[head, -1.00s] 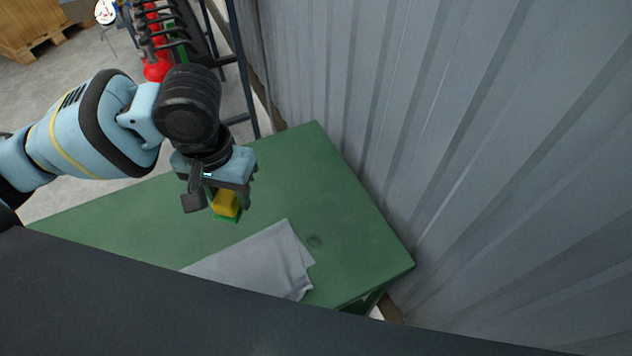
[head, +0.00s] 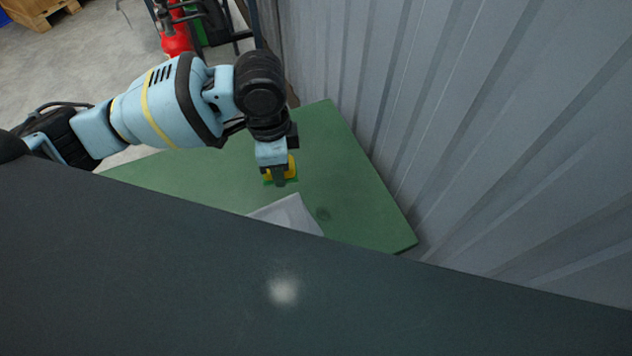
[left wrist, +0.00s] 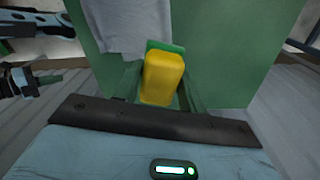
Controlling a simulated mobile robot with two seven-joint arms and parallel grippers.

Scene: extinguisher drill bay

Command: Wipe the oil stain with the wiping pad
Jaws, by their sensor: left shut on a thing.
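The wiping pad (head: 279,170) is a yellow block with a green underside. My left gripper (head: 280,176) is shut on it, over the green table. In the left wrist view the pad (left wrist: 163,78) sits between the two fingers. The oil stain (head: 323,214) is a small dark smudge on the table top, to the right of and nearer than the pad. The pad is apart from the stain, and I cannot tell if it touches the table. I do not see the stain in the left wrist view.
A grey cloth (head: 288,213) lies on the green table (head: 365,205) just left of the stain, partly hidden by a dark surface in front. A corrugated metal wall (head: 480,140) runs along the table's right side. A red extinguisher (head: 175,40) stands beyond the table.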

